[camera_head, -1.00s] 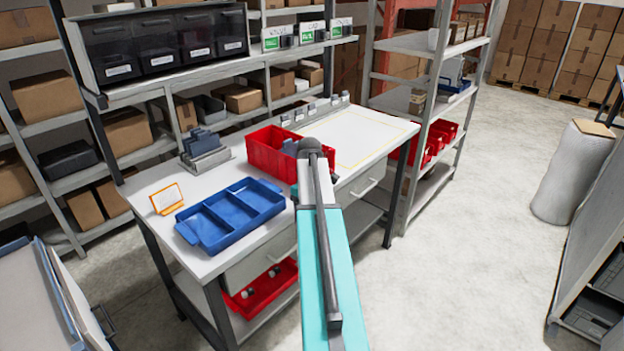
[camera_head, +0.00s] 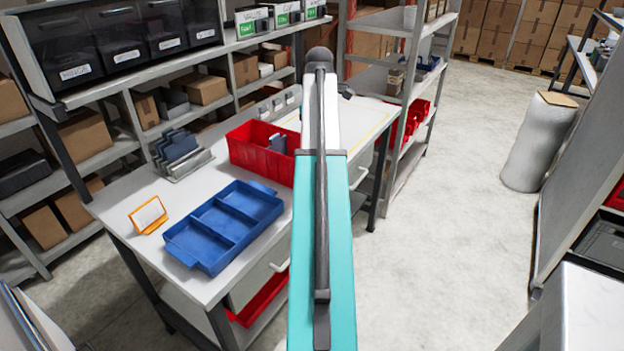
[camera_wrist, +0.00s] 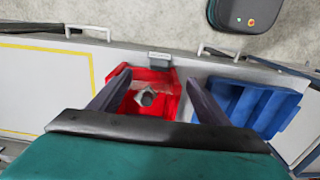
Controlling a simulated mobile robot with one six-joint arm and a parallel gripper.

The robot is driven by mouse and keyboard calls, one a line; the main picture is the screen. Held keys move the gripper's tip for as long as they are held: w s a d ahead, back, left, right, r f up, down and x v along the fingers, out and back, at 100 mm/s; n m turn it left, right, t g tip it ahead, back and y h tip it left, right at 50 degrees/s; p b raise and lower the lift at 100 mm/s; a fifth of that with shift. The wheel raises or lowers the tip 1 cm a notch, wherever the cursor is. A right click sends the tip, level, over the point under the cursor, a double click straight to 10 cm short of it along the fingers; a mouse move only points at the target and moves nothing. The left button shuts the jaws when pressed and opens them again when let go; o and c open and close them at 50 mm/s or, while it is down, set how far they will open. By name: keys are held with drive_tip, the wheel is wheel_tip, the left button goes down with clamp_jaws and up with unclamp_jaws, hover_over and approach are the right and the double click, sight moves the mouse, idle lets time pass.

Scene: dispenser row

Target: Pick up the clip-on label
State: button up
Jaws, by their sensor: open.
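A small grey piece that looks like the clip-on label (camera_wrist: 158,61) sits at the table-front end of the red bin (camera_wrist: 171,100) in the wrist view. I cannot tell how it is fixed there. My gripper (camera_wrist: 157,82) is open above the bin, its two dark fingers apart with nothing between them. The grey piece shows just beyond the fingertips. A pale and dark object (camera_wrist: 147,97) lies inside the bin. In the head view my arm covers part of the red bin (camera_head: 255,155), and a blue-grey shape in it is unclear.
A blue divided tray (camera_head: 225,226) lies next to the bin. An orange-framed card (camera_head: 148,215) and a grey rack with upright plates (camera_head: 185,160) stand on the white table. A yellow-outlined area (camera_wrist: 45,62) is clear. A shelf (camera_head: 415,30) stands beyond the table.

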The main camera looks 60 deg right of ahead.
idle(0.3)
drive_tip(key=shift+f+p, duration=0.8)
drive_tip(key=shift+f, duration=3.5)
drive_tip(key=shift+f, duration=0.1)
drive_tip(key=shift+d+f+p, duration=0.1)
drive_tip(key=shift+f+p, duration=1)
drive_tip(key=shift+f, duration=1.4)
drive_tip(key=c, duration=1.2)
drive_tip(key=shift+r, duration=0.1)
